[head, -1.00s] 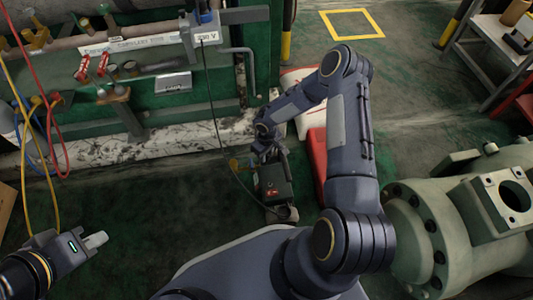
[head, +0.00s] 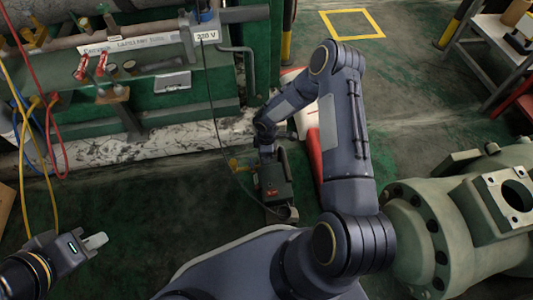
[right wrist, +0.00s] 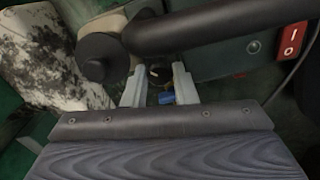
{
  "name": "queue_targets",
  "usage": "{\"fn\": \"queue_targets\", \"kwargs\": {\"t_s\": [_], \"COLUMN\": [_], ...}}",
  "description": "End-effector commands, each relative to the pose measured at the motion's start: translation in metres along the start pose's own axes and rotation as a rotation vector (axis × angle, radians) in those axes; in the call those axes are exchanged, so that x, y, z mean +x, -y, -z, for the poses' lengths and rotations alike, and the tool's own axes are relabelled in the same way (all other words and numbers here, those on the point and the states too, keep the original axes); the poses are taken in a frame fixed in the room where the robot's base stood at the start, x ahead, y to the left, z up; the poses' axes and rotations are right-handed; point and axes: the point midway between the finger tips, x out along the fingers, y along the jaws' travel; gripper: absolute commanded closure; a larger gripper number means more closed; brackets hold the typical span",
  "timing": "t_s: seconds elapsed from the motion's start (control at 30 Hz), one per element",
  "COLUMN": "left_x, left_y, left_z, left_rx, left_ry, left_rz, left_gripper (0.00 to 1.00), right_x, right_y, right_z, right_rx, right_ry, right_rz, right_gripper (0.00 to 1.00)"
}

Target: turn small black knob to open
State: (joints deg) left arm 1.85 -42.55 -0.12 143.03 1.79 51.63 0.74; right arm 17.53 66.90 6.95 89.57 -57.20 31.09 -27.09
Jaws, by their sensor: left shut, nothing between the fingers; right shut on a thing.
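The small black knob (right wrist: 158,74) shows in the right wrist view between the fingertips of my right gripper (right wrist: 158,88), with a light mark on its face. The pale fingers stand on either side of it, shut on it. In the head view my right gripper (head: 267,150) is over the far end of the dark portable unit (head: 274,180); the knob is hidden there. My left gripper (head: 95,241) is shut and empty at the lower left, away from the unit.
A blue part (right wrist: 166,98) sits just below the knob. A thick dark bar (right wrist: 215,28) and a red switch (right wrist: 292,39) are close by. A pipe panel (head: 130,45) with coloured hoses stands at the left. A large green flanged casting (head: 450,225) is at the right.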

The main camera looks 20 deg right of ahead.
Motion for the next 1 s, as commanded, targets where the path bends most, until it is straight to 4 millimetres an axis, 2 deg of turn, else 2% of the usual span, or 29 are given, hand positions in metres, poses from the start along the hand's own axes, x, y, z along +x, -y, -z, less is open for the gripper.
{"fn": "queue_targets", "kwargs": {"t_s": [0.6, 1.0], "left_x": [-0.0025, -0.0037], "left_y": [-0.0011, -0.0017], "left_z": [0.0013, 0.0019], "left_rx": [0.0, 0.0], "left_ry": [0.0, 0.0], "left_rz": [0.0, 0.0], "left_gripper": [1.0, 1.0], "right_x": [-0.0005, -0.0004], "right_y": [-0.0003, -0.0004], "right_z": [-0.0001, -0.0001], "right_rx": [-0.559, -0.768], "right_ry": [0.0, 0.0], "right_rz": [0.0, -0.001], "right_gripper": [0.98, 0.98]}}
